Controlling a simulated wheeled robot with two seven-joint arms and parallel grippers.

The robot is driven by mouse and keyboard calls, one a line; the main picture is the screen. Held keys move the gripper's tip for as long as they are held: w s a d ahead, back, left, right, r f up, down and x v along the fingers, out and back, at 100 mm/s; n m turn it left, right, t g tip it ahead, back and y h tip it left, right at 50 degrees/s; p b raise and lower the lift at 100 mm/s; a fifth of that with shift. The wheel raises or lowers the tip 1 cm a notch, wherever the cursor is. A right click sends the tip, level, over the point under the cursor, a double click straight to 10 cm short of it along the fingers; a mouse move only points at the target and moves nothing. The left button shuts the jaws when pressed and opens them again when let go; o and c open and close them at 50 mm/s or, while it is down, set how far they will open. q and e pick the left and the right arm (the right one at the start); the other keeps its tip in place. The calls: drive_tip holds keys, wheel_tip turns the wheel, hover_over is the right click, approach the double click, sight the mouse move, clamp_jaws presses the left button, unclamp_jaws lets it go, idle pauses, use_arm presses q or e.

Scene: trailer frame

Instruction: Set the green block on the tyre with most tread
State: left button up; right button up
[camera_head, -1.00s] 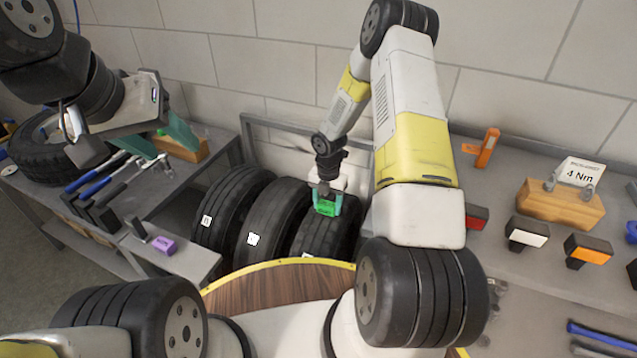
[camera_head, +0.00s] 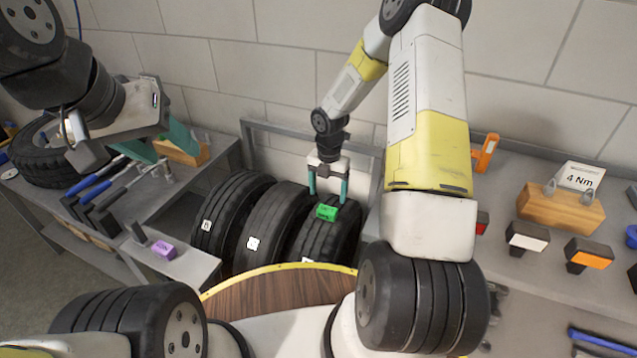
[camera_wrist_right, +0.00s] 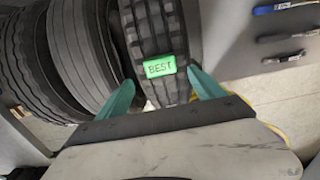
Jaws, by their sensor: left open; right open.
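The green block (camera_head: 327,212) lies on top of the right-hand tyre (camera_head: 326,238) of three tyres standing upright in a rack. In the right wrist view the block (camera_wrist_right: 160,66) reads "BEST" and rests on the blocky tread of that tyre (camera_wrist_right: 150,25). My right gripper (camera_head: 328,196) is open just above the block, its fingers apart and clear of it. The middle tyre (camera_head: 270,225) and the left tyre (camera_head: 228,210) stand beside it. My left gripper (camera_head: 170,140) is open and empty over the left bench.
A purple block (camera_head: 163,248) sits on a grey ledge left of the tyres. The left bench holds blue-handled tools (camera_head: 95,185) and a lying tyre (camera_head: 45,165). The right bench carries a wooden block with a "4 Nm" card (camera_head: 580,176) and several coloured-faced tools. A wooden round top (camera_head: 270,292) is in front.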

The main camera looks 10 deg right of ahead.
drive_tip(key=s+r+m+t, duration=0.1)
drive_tip(key=s+r+m, duration=0.25)
drive_tip(key=r, duration=0.55)
drive_tip(key=s+r+m+t, duration=0.1)
drive_tip(key=s+r+m, duration=0.1)
drive_tip(key=r+m, duration=0.45)
drive_tip(key=s+r+m+t, duration=0.1)
drive_tip(key=s+r+m, duration=0.2)
drive_tip(key=r, duration=0.7)
drive_tip(key=s+a+r+m+t+y, duration=0.1)
drive_tip(key=s+r+m, duration=0.4)
drive_tip(key=s+m, duration=0.2)
drive_tip(key=s+a+r+m+t+y, duration=0.1)
drive_tip(key=s+r+m+t, duration=0.1)
drive_tip(key=s+r+m, duration=0.3)
drive_tip(key=shift+s+m, duration=1.8)
drive_tip(key=shift+s, duration=0.1)
drive_tip(key=shift+a+r, duration=0.1)
